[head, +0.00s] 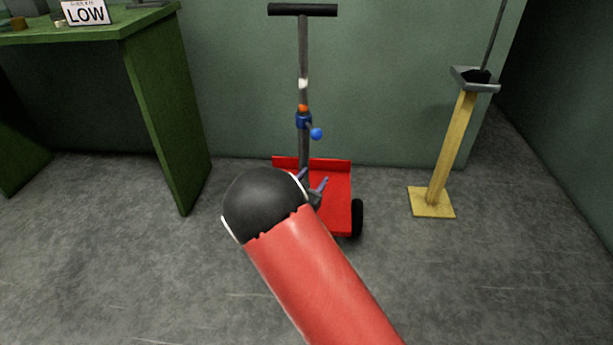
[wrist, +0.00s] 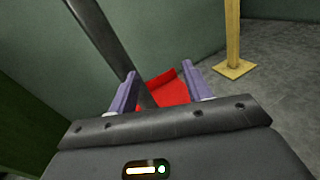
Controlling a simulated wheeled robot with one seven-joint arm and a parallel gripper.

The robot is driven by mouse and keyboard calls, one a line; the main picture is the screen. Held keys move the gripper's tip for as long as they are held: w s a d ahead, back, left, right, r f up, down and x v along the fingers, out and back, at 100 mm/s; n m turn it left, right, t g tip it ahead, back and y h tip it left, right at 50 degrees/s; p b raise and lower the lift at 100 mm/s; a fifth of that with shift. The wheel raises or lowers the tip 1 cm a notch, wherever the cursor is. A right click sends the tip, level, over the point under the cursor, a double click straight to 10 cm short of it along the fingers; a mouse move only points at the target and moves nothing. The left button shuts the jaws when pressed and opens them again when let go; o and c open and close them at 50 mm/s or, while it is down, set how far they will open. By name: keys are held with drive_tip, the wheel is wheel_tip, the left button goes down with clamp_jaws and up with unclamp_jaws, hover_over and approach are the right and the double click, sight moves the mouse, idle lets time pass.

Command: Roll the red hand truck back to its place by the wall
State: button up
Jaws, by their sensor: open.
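The red hand truck (head: 336,190) stands upright close to the green wall, with a red base plate, a black wheel at its right and a grey upright post topped by a black crossbar handle (head: 303,10). A blue collar with a blue knob (head: 316,134) and an orange ring sit midway up the post. My gripper (head: 316,185) is open in front of the lower post, partly hidden behind my arm. In the wrist view its two purple fingers (wrist: 158,92) are apart; the grey post (wrist: 105,40) and red base (wrist: 165,92) show beyond and between them. I cannot tell whether they touch.
A green workbench (head: 165,100) with a "LOW" sign (head: 86,12) stands at the left. A yellow post on a square base (head: 432,202) carries a grey tray at the right.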

drive_tip(key=a+f+n+t+y, duration=0.1)
drive_tip(key=a+f+n+y, duration=0.2)
drive_tip(key=a+f+n, duration=0.15)
drive_tip(key=r+x, duration=0.1)
drive_tip(key=x, duration=0.6)
drive_tip(key=shift+w+m, duration=0.45)
drive_tip(key=shift+r, duration=0.1)
drive_tip(key=shift+d, duration=0.1)
clamp_jaws()
